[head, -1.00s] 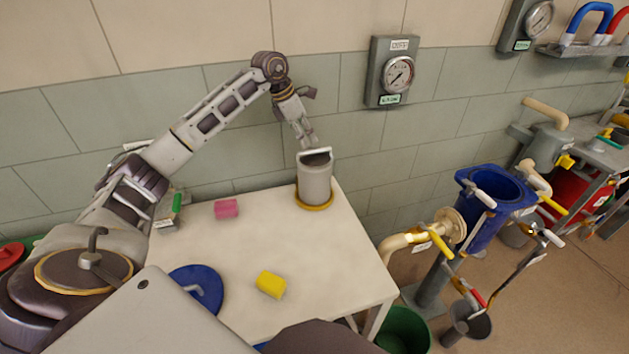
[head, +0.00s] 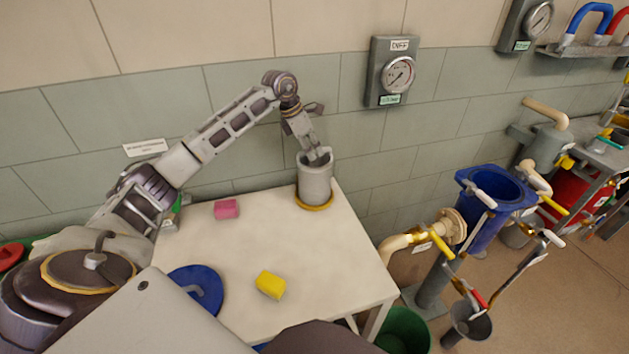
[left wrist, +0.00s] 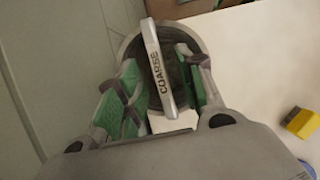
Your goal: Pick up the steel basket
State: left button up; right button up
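The steel basket (head: 315,183) is a grey cylinder standing upright in a yellow ring (head: 314,207) at the table's far right corner. In the left wrist view, its bar handle (left wrist: 159,72), marked "COARSE", spans the dark open mouth. My left gripper (head: 317,156) is over the basket's top. Its two green-padded fingers (left wrist: 160,90) are open, one on each side of the handle, with gaps visible between pads and bar. In the head view the gripper hides most of the handle. My right gripper is not in view.
The white table (head: 250,240) holds a pink block (head: 227,209), a yellow block (head: 270,285) and a blue disc with a handle (head: 197,287). A tiled wall with a gauge (head: 398,74) rises close behind the basket. Pipes and a blue bin (head: 495,208) stand to the right.

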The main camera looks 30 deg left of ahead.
pick_arm(q)
jog(key=shift+x, duration=1.4)
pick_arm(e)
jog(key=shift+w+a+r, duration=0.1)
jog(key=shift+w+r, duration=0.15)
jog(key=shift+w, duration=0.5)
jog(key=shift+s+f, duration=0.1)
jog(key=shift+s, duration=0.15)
pick_arm(q)
jog(key=c, duration=0.4)
grip_shut()
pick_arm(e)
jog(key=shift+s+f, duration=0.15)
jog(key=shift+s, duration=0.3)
pick_arm(q)
jog(key=shift+r, duration=0.1)
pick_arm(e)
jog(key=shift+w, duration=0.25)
